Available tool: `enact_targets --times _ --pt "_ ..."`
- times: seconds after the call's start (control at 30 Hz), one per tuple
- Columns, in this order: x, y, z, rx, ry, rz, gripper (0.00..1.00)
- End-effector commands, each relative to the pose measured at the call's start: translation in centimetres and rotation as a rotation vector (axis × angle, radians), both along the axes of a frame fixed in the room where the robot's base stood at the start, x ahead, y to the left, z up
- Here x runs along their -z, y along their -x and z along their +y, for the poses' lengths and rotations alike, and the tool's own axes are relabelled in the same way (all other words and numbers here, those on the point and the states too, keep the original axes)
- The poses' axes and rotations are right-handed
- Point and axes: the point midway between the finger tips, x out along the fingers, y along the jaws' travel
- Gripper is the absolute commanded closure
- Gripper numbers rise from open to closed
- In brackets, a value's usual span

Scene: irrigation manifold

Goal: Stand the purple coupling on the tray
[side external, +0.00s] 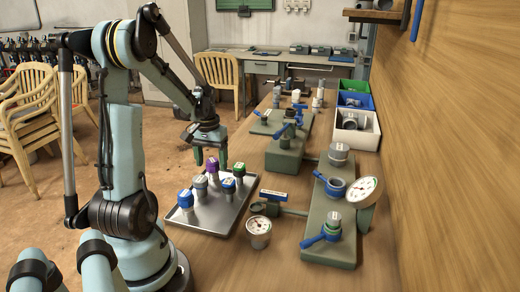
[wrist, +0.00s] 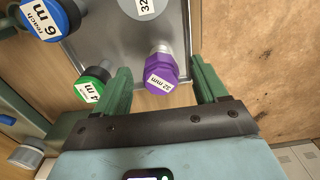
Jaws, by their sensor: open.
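The purple coupling (side external: 212,167) has a purple cap over a grey body and appears upright at the far end of the metal tray (side external: 197,231), among other capped parts. In the wrist view the purple coupling (wrist: 161,75) shows its "32 mm" label, close to the rim of the tray (wrist: 188,28). My gripper (side external: 209,155) is open above the far end of the tray. In the wrist view my gripper (wrist: 163,86) has one green finger on each side of the purple cap, with visible gaps. Whether the coupling's base touches the tray is hard to tell.
A green-capped part (wrist: 93,85) marked "4 m" stands close outside the left finger. Bins (side external: 356,130) line the wooden wall.

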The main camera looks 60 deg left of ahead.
Motion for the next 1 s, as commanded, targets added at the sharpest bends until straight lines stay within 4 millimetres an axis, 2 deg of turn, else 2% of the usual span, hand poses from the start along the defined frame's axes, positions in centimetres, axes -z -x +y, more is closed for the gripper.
enact_targets --times 0.6,0.87,0.97,1.0 --pt "-9.4 0.0 0.0 0.0 0.0 0.0 0.28" --pt "-11.2 -0.1 -0.2 0.005 -0.002 -0.002 0.28" --pt "-11.4 -0.9 -1.6 0.042 -0.021 -0.018 0.28" --pt "-11.5 -1.6 -2.6 0.071 -0.037 -0.033 0.28"
